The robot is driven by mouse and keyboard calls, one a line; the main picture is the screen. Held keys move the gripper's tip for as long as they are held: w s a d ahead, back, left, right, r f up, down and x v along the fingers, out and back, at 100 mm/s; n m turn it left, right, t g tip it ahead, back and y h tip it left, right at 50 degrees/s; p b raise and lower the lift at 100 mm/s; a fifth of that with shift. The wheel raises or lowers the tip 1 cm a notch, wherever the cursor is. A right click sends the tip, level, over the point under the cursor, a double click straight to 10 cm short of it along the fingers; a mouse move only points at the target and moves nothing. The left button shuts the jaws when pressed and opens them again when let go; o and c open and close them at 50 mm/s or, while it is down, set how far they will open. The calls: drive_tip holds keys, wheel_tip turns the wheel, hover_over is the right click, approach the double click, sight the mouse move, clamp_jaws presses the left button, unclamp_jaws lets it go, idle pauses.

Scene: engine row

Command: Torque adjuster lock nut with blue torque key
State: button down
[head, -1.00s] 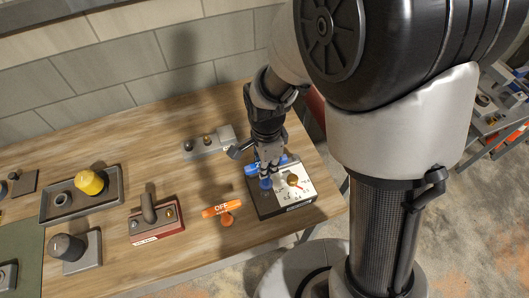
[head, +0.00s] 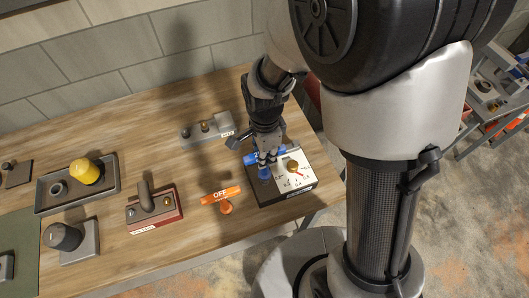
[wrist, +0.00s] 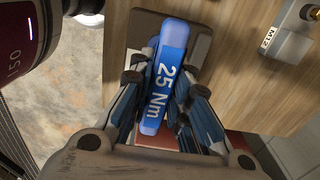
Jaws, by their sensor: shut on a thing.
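The blue torque key (wrist: 165,78), its handle marked "25 Nm", lies between my gripper's fingers (wrist: 160,100) in the wrist view. My gripper (head: 267,157) is shut on this handle. In the head view the blue key (head: 251,158) is over the back left of a black board with a white dial panel (head: 302,178). A blue round part (head: 264,173) shows just below the fingers; whether it belongs to the key or the board I cannot tell. I cannot tell which fitting is the adjuster lock nut.
An orange key marked "OFF" (head: 221,196) stands left of the board. A grey block with small fittings (head: 222,126) is behind. A red block (head: 170,216), a dark-capped block (head: 86,245) and a tray with a yellow cap (head: 112,190) are further left. Bare wood lies between them.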

drive_tip(key=shift+f+b, duration=1.45)
drive_tip(key=shift+f, duration=0.8)
drive_tip(key=m, duration=0.2)
drive_tip(key=shift+s+m, duration=0.1)
drive_tip(key=shift+m, duration=0.2)
wheel_tip(320, 180, up, 6)
drive_tip(key=p, duration=0.4)
drive_tip(key=shift+f, duration=0.25)
